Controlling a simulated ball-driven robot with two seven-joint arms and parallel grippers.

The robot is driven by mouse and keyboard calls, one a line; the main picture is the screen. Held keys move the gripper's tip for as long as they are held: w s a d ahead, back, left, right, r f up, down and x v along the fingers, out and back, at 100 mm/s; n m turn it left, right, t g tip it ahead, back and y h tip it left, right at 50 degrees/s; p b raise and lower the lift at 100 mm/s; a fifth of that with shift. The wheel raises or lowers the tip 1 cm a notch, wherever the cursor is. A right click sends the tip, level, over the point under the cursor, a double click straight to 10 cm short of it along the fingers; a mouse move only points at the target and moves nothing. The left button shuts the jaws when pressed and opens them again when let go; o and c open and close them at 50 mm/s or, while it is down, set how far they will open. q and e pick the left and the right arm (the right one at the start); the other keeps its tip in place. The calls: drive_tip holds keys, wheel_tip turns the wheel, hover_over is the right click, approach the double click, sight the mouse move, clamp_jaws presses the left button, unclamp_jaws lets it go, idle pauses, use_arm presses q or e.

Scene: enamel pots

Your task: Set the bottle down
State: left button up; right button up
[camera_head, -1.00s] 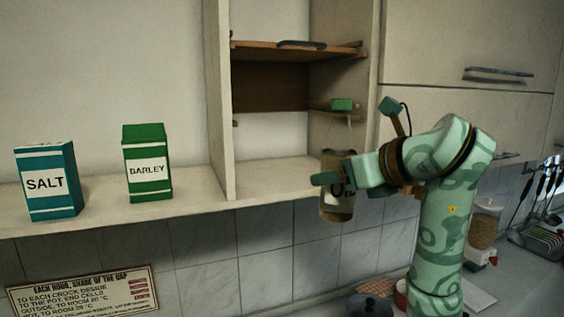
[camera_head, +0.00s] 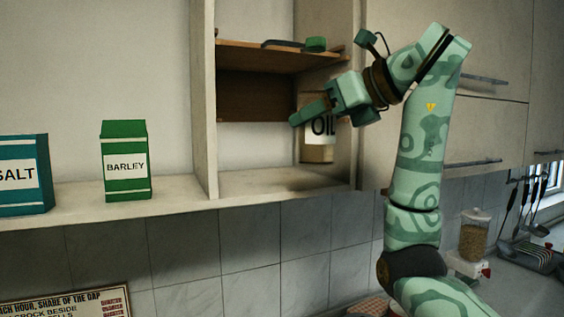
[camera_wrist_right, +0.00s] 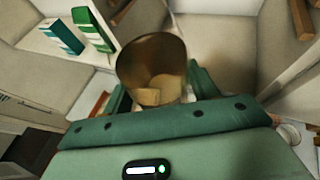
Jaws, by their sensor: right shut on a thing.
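The bottle (camera_head: 318,154) is a brownish, upright container with a white label reading OIL. My right gripper (camera_head: 318,110) is shut around its upper part, and the near finger crosses the front of it. The bottle hangs in front of or inside the open cupboard compartment (camera_head: 245,184), a little above its floor, with a dark shadow below. In the right wrist view the bottle (camera_wrist_right: 152,50) stands between the two fingers, its round brown top facing the camera. The far finger is mostly hidden in the head view. My left gripper is not in view.
A green BARLEY box (camera_head: 126,165) and a teal SALT box (camera_head: 22,175) stand on the ledge to the left. An upright panel (camera_head: 203,110) and a wooden shelf (camera_head: 240,55) bound the compartment. Its floor looks clear on the left.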

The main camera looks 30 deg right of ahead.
drive_tip(key=w+p, duration=0.6)
drive_tip(key=w, duration=0.9)
drive_tip(key=f, duration=0.2)
drive_tip(key=f+p, duration=0.1)
drive_tip(key=f, duration=0.3)
drive_tip(key=shift+s+d+f+p, duration=0.1)
drive_tip(key=shift+s+d+p, duration=0.1)
drive_tip(key=shift+d+p, duration=0.15)
drive_tip(key=shift+w+f, duration=0.1)
drive_tip(key=shift+f, duration=0.2)
drive_tip(key=o, duration=1.1)
drive_tip(key=shift+f+b, duration=0.2)
drive_tip(key=shift+b, duration=0.1)
drive_tip(key=shift+c, duration=0.2)
drive_tip(key=o, duration=0.4)
drive_tip(key=shift+r, duration=0.1)
